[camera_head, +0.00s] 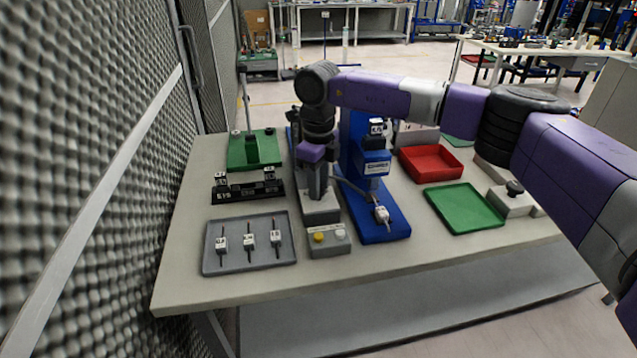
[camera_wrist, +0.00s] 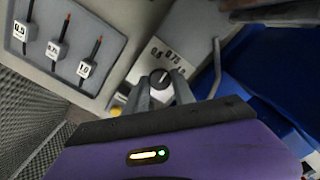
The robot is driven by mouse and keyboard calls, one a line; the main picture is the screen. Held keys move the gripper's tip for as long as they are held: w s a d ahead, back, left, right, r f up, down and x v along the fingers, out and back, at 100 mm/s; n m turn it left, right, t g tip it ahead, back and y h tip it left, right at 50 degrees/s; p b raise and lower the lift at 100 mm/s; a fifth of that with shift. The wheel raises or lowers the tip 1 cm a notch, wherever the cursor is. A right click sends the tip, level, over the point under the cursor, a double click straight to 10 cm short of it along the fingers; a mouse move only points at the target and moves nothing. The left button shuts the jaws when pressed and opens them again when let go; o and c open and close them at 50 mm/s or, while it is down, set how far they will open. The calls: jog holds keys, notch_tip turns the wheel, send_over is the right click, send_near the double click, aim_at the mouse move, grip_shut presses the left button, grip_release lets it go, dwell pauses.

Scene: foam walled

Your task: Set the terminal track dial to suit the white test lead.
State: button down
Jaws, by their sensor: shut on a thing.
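My gripper (camera_wrist: 163,84) is shut on the dark dial knob (camera_wrist: 159,77) in the wrist view. The knob stands on a pale plate (camera_wrist: 140,65) marked 0.5 and 0.75, with a further mark partly hidden by a finger. I cannot tell for sure which mark the knob points to. In the head view my gripper (camera_head: 317,190) points down over the grey unit (camera_head: 320,214) and hides the knob. A white block with a lead (camera_head: 382,214) sits on the front of the blue press (camera_head: 372,228); its marking is unreadable.
A grey tray (camera_head: 225,267) holds three tagged leads, which the wrist view shows marked 0.5, 0.75 and 1.0. A box with yellow and white buttons (camera_head: 328,247) stands in front. A green tray (camera_head: 465,205) and red tray (camera_head: 431,160) lie right.

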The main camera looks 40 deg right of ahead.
jog(key=shift+m, duration=0.5)
jog(key=c, duration=1.1)
grip_release()
jog(key=shift+o, duration=0.2)
jog(key=shift+r, duration=0.1)
notch_tip(320, 180, up, 8)
jog(key=shift+f, duration=0.15)
jog(key=shift+w, duration=0.1)
